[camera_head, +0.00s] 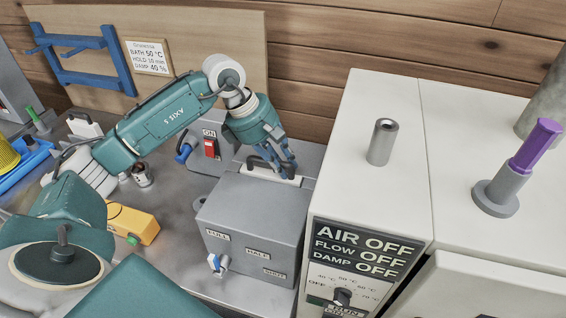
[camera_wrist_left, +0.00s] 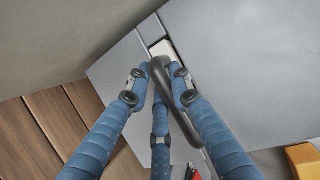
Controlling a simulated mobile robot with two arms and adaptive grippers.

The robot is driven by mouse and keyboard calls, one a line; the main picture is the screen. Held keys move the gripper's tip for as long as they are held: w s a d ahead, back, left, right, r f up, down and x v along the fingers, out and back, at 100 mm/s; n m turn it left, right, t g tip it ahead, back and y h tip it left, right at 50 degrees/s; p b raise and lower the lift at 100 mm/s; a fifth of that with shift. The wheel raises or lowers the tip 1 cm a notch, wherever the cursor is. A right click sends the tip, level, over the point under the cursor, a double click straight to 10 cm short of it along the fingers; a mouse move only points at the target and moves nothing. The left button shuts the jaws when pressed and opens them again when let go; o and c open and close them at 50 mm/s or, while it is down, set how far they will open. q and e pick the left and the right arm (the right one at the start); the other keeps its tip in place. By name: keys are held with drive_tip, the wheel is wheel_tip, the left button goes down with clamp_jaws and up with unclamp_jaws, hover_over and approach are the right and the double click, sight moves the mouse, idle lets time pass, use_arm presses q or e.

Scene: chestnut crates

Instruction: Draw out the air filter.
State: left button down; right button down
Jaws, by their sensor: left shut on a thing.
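The air filter (camera_head: 290,180) shows as a narrow cream edge with a black loop handle, set in the top of a grey metal box (camera_head: 250,215). In the left wrist view its cream edge (camera_wrist_left: 163,48) lies in a slot in the grey top, and the black handle (camera_wrist_left: 166,85) stands up from it. My left gripper (camera_head: 277,164) is shut on this handle, with its blue fingers around it. The filter's body is hidden inside the box. My right gripper is not in view.
A white cabinet (camera_head: 370,120) with an AIR OFF panel (camera_head: 362,247) stands close right of the box. A blue lever (camera_head: 217,264) is on the box front. A grey unit with a red switch (camera_head: 210,148) stands behind left. A yellow device (camera_head: 133,223) lies left.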

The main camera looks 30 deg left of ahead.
use_arm(q)
drive_tip(key=shift+r, duration=0.65)
idle(0.3)
drive_tip(key=c, duration=2.4)
unclamp_jaws()
clamp_jaws()
drive_tip(key=shift+r+p, duration=0.1)
drive_tip(key=shift+p, duration=0.2)
drive_tip(key=shift+r, duration=0.5)
